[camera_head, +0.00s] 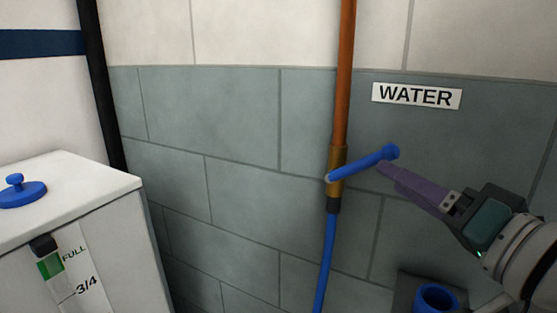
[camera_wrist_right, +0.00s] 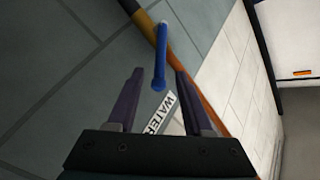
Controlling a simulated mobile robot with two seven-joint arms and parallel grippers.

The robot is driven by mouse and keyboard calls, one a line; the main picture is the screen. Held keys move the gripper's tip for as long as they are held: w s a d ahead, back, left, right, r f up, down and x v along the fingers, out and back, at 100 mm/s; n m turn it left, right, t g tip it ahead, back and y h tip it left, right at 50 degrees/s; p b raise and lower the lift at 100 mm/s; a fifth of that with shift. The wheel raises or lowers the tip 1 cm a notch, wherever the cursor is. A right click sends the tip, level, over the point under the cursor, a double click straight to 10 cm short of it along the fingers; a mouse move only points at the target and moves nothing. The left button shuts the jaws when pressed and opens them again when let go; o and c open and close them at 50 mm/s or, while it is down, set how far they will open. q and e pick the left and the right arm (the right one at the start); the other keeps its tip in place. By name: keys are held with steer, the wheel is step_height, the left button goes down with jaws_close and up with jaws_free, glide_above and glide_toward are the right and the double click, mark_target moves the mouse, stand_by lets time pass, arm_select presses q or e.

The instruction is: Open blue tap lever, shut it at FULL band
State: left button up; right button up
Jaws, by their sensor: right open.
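The blue tap lever (camera_head: 365,164) sticks out from a brass valve (camera_head: 337,160) on a copper pipe, pointing right and slightly up. My right gripper (camera_head: 385,168) is open, its purple fingers close to the lever's knobbed end. In the right wrist view the lever (camera_wrist_right: 159,62) shows ahead of and between the two open fingers (camera_wrist_right: 156,85); I cannot tell whether they touch it. A white tank (camera_head: 110,235) at lower left carries a gauge with a green FULL band (camera_head: 50,265) and a 3/4 mark below. A black marker (camera_head: 43,244) sits at the band's upper edge. My left gripper is not in view.
A blue hose (camera_head: 325,260) runs down from the valve. A WATER sign (camera_head: 416,95) is on the tiled wall above right. A blue cup-like fitting (camera_head: 436,298) is below my right gripper. A blue cap (camera_head: 22,192) sits on the tank. A black pipe (camera_head: 100,85) stands behind the tank.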

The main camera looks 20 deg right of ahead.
mark_target(371, 165)
steer(key=w, duration=0.7)
steer(key=shift+w, duration=0.4)
jaws_close()
stand_by(1.0)
